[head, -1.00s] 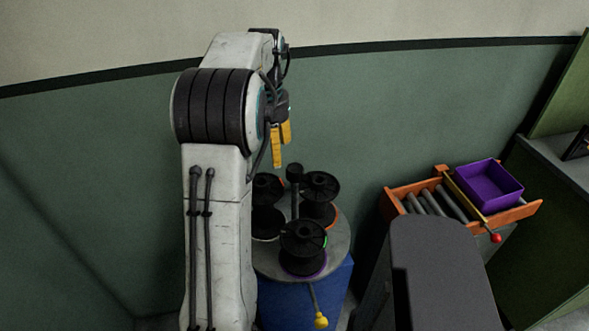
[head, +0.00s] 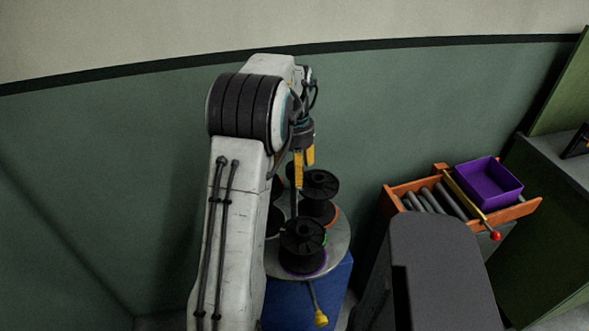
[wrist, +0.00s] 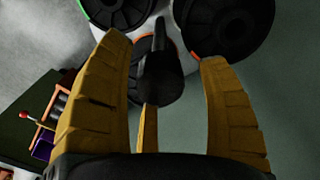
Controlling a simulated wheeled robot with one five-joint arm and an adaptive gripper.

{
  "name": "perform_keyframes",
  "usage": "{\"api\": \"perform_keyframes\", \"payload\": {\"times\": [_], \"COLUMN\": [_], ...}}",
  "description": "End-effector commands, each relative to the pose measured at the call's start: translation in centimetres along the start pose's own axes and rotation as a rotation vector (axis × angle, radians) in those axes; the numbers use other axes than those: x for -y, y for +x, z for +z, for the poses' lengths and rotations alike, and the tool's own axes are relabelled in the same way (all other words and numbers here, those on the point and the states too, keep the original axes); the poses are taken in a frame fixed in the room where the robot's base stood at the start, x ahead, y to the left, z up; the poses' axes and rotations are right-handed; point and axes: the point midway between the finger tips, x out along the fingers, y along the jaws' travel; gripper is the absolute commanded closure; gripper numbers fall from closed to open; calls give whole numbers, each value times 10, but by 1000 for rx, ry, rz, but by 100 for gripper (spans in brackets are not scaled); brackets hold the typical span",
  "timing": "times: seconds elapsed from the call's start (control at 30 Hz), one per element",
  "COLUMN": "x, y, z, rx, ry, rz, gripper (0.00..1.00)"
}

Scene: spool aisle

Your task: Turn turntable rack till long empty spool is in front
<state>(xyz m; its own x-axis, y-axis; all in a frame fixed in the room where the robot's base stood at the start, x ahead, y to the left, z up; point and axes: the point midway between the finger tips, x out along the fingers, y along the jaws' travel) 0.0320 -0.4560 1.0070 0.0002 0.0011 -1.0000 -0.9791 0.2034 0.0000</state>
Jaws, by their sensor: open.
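The turntable rack (head: 338,240) is a round grey disc on a blue drum (head: 335,285). A black spool with purple and green marks (head: 303,240) stands at its front, and one with an orange edge (head: 318,188) stands behind right. Others at left and back are mostly hidden by my arm. I cannot tell which is the long empty spool. My gripper (head: 304,168), with yellow fingers, is open above the rack's central post (head: 294,205). In the wrist view the post's black knob (wrist: 160,78) appears between the spread fingers; contact is not visible.
A yellow-knobbed lever (head: 321,319) sticks out below the rack's front. At right, an orange roller tray (head: 392,203) carries a purple bin (head: 488,185) and a red-knobbed bar (head: 495,236). A green wall stands close behind the rack.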

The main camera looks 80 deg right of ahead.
Motion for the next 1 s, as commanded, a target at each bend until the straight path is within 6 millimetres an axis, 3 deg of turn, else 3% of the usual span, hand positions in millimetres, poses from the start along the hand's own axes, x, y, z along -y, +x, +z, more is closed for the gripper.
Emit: {"api": "perform_keyframes", "payload": {"times": [0.37,1.0], "x": [0,0], "y": [3,3], "z": [0,0], "rx": [-1,-1], "ry": [0,0], "rz": [0,0], "gripper": [30,87]}}
